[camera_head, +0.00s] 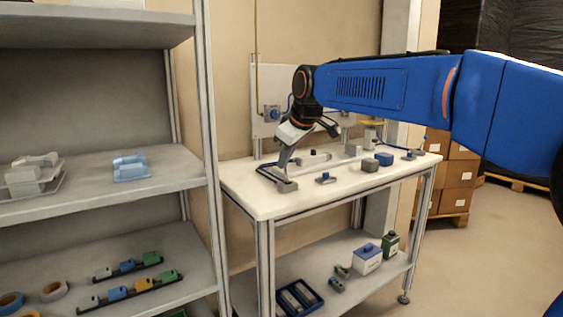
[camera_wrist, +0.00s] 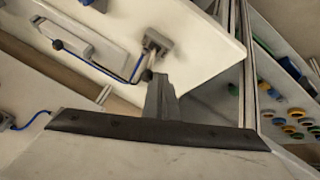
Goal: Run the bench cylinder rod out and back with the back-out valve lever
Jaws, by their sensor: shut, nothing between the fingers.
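The bench cylinder (camera_head: 314,159) is a pale grey body lying on the white bench top; it shows at upper left in the wrist view (camera_wrist: 72,36). How far its rod is out I cannot tell. A small dark knob (camera_wrist: 147,75), probably the lever's end, shows just left of my fingertips.
Another small grey-and-blue block (camera_head: 325,178) and several blocks farther right stand on the bench top (camera_head: 300,205). A metal rack (camera_head: 208,150) rises close to the left. The lower shelf holds a blue tray (camera_head: 300,297) and a white-blue box (camera_head: 367,260).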

